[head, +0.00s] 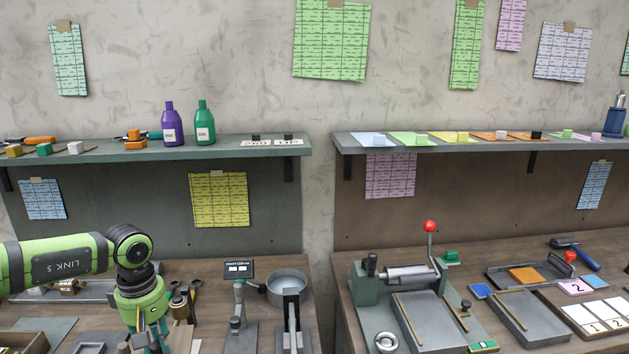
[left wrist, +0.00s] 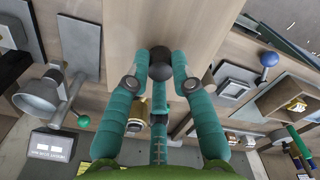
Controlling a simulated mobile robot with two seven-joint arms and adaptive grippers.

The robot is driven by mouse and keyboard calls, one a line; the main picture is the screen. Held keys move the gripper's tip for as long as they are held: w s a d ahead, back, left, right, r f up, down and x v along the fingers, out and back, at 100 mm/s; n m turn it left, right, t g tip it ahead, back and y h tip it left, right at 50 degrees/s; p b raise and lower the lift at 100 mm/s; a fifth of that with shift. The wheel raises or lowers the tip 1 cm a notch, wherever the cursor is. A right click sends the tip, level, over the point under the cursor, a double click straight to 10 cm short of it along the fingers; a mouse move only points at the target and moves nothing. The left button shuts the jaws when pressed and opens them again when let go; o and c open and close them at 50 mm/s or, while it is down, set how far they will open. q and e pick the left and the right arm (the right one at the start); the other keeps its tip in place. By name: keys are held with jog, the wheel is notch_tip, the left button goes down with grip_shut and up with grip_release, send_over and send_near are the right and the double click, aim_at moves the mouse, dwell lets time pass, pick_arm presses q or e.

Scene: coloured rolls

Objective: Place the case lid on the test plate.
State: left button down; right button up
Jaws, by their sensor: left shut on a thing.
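My left gripper (head: 150,340) is low at the left in the head view, its fingertips cut off by the bottom edge. In the left wrist view its teal fingers (left wrist: 160,80) close around a dark round knob (left wrist: 160,64). A pale wooden panel (left wrist: 125,30) lies behind the knob. It may be the case lid, but I cannot tell for sure that the knob belongs to it. I cannot tell which of the flat grey plates is the test plate; one grey plate (left wrist: 237,82) shows right of the fingers in the left wrist view. My right gripper is in neither view.
A small display (head: 239,268), a round grey pan (head: 287,289) and a press-like tool (head: 291,320) stand right of my left gripper. A red-knobbed machine (head: 410,275) occupies the right bench. Purple (head: 173,124) and green (head: 204,124) bottles stand on the left shelf.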

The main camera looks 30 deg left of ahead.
pick_arm(q)
jog(key=w+d+f+m+b, duration=0.2)
jog(key=d+m, duration=0.3)
jog(key=d, duration=0.7)
jog(key=w+d+f+m+b, duration=0.3)
jog(key=d+m, duration=0.3)
jog(key=d, duration=0.5)
jog(key=w+d+f+m+b, duration=0.2)
jog(key=w+d+m, duration=0.3)
jog(key=d, duration=0.7)
jog(key=shift+d+f+m+b, duration=0.3)
jog(key=shift+f+m+b, duration=0.15)
jog(key=shift+m, duration=0.25)
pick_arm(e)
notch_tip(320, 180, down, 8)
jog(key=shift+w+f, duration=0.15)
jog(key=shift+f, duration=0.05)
